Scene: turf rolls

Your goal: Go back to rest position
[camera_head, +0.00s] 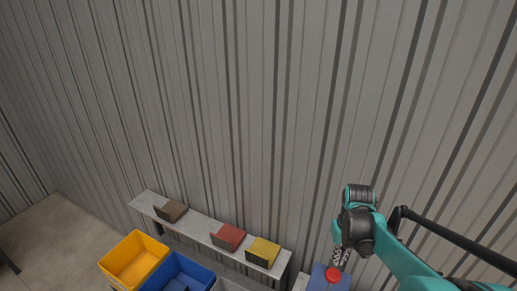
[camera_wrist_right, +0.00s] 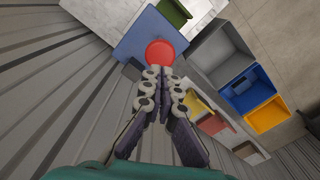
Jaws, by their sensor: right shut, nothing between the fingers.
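My right gripper (camera_head: 342,257) reaches in from the right in the head view, pointing down over a blue box with a red button (camera_head: 333,274) on top. In the right wrist view the gripper (camera_wrist_right: 160,72) is shut and empty, its fingertips close to the red button (camera_wrist_right: 160,52) on the blue box (camera_wrist_right: 150,30). I cannot tell whether the fingertips touch the button. My left gripper is not in view.
A narrow grey shelf (camera_head: 196,222) along the corrugated wall (camera_head: 230,110) holds a brown (camera_head: 171,211), a red (camera_head: 228,237) and a yellow block (camera_head: 262,252). A yellow bin (camera_head: 134,260), a blue bin (camera_head: 180,273) and a grey bin (camera_wrist_right: 218,55) stand in front of it.

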